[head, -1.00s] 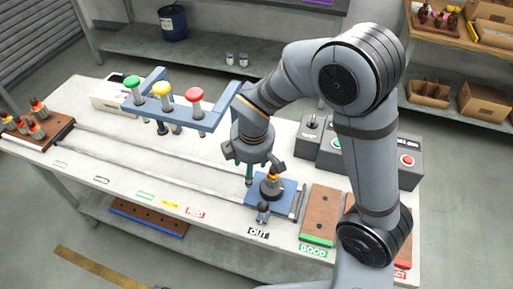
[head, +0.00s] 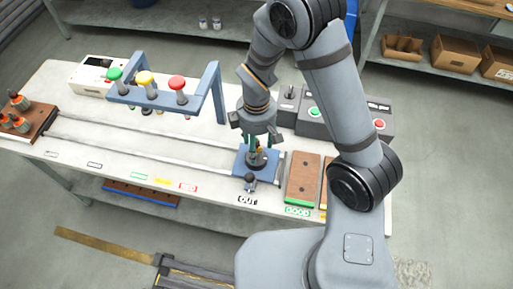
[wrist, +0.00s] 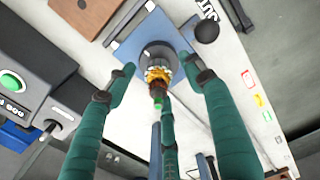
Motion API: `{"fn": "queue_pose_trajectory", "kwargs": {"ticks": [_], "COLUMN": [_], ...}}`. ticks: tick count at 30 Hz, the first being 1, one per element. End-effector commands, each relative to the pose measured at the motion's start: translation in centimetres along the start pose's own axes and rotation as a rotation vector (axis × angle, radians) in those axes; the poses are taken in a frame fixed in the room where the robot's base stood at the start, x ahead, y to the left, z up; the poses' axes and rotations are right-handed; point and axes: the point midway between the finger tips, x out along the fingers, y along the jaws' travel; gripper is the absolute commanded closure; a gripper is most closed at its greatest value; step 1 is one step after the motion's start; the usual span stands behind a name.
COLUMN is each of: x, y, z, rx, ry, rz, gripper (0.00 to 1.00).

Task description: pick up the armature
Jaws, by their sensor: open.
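The armature (wrist: 158,76), with a copper-coloured winding and a dark shaft, stands upright in a dark round holder on a blue plate (wrist: 128,45) at the OUT label. In the head view the blue plate (head: 241,158) is right of the table's middle, and my gripper hides most of the armature. My gripper (head: 257,143) points down right above it. In the wrist view the teal fingers of my gripper (wrist: 160,78) are spread around the armature, open, with visible gaps; I cannot see contact.
A blue frame with green, yellow and red knobs (head: 146,78) stands left of my gripper. A grey control box (head: 335,115) is behind right. A brown GOOD board (head: 302,176) lies right of the plate. A rack of armatures (head: 22,117) is at the far left.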

Motion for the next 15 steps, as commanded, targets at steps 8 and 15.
{"fn": "queue_pose_trajectory", "kwargs": {"ticks": [8,15], "x": [3.3,3.9], "y": [0.3,0.3], "z": [-0.1,-0.1], "rx": [-0.001,0.001], "ry": [-0.002,0.001], "rz": [-0.002,0.001], "gripper": [0.47,0.47]}}
